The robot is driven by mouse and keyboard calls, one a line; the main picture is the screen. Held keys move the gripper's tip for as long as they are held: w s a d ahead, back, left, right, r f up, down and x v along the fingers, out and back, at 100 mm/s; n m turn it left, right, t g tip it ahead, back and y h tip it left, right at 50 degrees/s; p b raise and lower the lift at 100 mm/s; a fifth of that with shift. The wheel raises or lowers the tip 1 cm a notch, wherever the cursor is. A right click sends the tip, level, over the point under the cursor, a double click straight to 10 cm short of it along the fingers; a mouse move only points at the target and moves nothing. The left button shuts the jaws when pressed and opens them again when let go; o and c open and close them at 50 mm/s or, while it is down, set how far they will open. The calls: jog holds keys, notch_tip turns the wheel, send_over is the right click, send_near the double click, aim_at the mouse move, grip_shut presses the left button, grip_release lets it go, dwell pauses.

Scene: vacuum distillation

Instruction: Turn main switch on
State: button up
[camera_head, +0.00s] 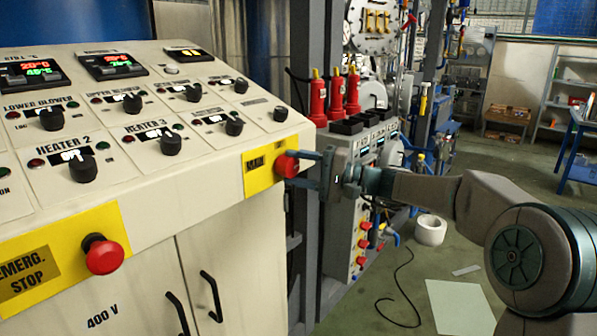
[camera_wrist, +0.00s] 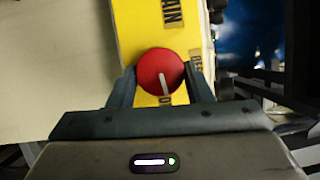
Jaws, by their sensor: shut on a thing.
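The main switch (camera_head: 287,165) is a red round knob on a yellow plate (camera_head: 258,176) labelled MAIN, at the right end of the control panel's front edge. In the wrist view the red knob (camera_wrist: 160,71) has a white pointer line that points down and slightly right. My gripper (camera_head: 300,167) reaches in from the right in the head view. Its two fingers (camera_wrist: 160,85) stand on either side of the knob in the wrist view, shut on it. Part of the lettering below the knob is hidden by my gripper.
The control panel (camera_head: 140,205) carries several black knobs and lit displays. A red emergency stop button (camera_head: 103,254) sits on its front at the lower left. A dark post (camera_head: 304,60) stands right of the panel. Red-handled equipment (camera_head: 318,98) is behind. A cable (camera_head: 402,290) lies on the floor.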

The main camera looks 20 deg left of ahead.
jog(key=shift+f+m, duration=0.1)
jog(key=shift+m, duration=0.5)
jog(key=shift+y, duration=0.3)
jog(key=o, duration=1)
jog(key=d, duration=0.4)
jog(key=d+f, duration=0.1)
jog(key=d, duration=0.8)
jog(key=shift+s+d+f, duration=0.1)
jog(key=shift+d+f, duration=0.2)
jog(key=shift+d, duration=0.05)
